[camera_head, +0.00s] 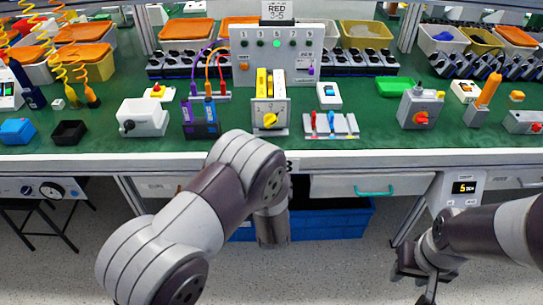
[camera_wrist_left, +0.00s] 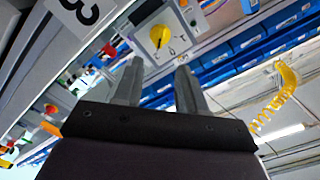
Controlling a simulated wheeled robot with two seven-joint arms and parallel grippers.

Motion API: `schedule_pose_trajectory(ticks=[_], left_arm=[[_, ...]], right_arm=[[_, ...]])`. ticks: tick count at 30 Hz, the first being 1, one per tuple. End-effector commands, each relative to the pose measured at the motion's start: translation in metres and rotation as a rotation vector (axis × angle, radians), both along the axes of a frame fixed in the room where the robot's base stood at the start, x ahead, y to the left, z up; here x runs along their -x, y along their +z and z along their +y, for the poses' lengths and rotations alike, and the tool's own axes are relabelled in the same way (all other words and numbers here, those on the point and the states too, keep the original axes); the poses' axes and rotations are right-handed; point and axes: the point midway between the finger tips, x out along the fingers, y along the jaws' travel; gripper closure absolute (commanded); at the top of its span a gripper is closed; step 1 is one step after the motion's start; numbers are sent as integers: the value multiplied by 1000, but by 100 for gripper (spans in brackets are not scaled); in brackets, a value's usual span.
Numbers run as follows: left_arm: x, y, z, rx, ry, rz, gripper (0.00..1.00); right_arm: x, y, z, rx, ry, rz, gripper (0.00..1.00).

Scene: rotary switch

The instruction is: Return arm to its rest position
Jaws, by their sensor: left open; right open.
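The rotary switch is a white box (camera_head: 284,118) with a yellow knob (camera_head: 270,120) on its front, at the front middle of the green bench in the head view. In the left wrist view the yellow knob (camera_wrist_left: 160,36) shows beyond the fingertips. My left gripper (camera_wrist_left: 158,68) is open, with nothing between its fingers and apart from the knob. My right gripper (camera_head: 424,277) is at the lower right, low in front of the bench, open and empty.
A grey box with a red knob (camera_head: 421,117) stands right of the switch. Red and blue toggles (camera_head: 330,125) and a blue-purple block (camera_head: 201,130) flank it closely. A drawer with a teal handle (camera_head: 374,191) and a blue crate (camera_head: 330,222) are below the bench edge.

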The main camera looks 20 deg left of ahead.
Motion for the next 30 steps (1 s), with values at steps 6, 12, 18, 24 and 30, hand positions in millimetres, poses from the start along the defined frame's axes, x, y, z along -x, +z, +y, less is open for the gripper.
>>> schedule_pose_trajectory(ticks=[6, 12, 18, 24, 30], left_arm=[[0, 0, 0, 0, 0, 0, 60], [6, -44, -8, 181, -31, 169, 60], [87, -108, -43, 620, -10, 843, 60], [193, -66, -19, 767, 222, 1284, 60], [222, 11, 35, 830, 348, 1229, 60]], right_arm=[[0, 0, 0, 0, 0, 0, 57], [0, 0, 0, 0, 0, 0, 57], [0, 0, 0, 0, 0, 0, 57], [0, 0, 0, 0, 0, 0, 57], [0, 2, 0, 0, 0, 0, 57]])
